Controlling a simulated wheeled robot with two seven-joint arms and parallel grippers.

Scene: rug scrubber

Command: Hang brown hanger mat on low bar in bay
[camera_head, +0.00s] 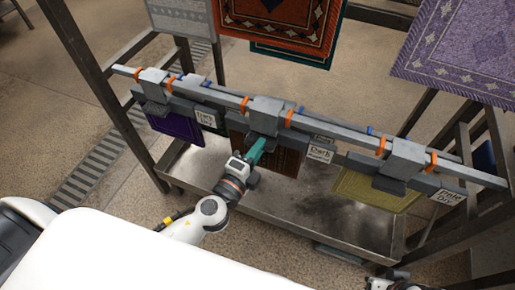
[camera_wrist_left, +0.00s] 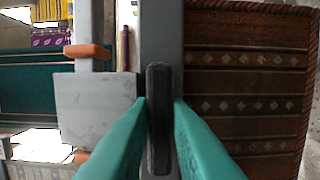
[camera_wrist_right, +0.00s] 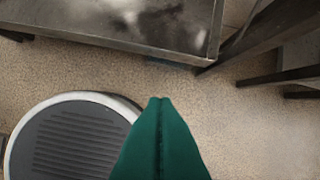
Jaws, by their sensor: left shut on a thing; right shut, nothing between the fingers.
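The brown mat (camera_head: 286,158) hangs below its grey hanger at the middle of the low bar (camera_head: 225,97). In the left wrist view the mat (camera_wrist_left: 245,85) spreads to the right of the hanger's grey strip (camera_wrist_left: 162,30). My left gripper (camera_head: 256,151) is shut on the dark grip of the hanger (camera_wrist_left: 158,115), in front of the bar. The hanger's grey hook block (camera_head: 265,108) sits at the bar between orange marks; I cannot tell whether its weight rests there. My right gripper (camera_wrist_right: 160,100) is shut and empty, low above the floor.
A purple mat (camera_head: 175,127) hangs on the bar at left, a yellow mat (camera_head: 372,200) at right. White labels, one a "Pale" label (camera_head: 446,204), are along the bar. A metal tray (camera_head: 280,212) lies below. Larger mats, including a lilac one (camera_head: 458,55), hang above.

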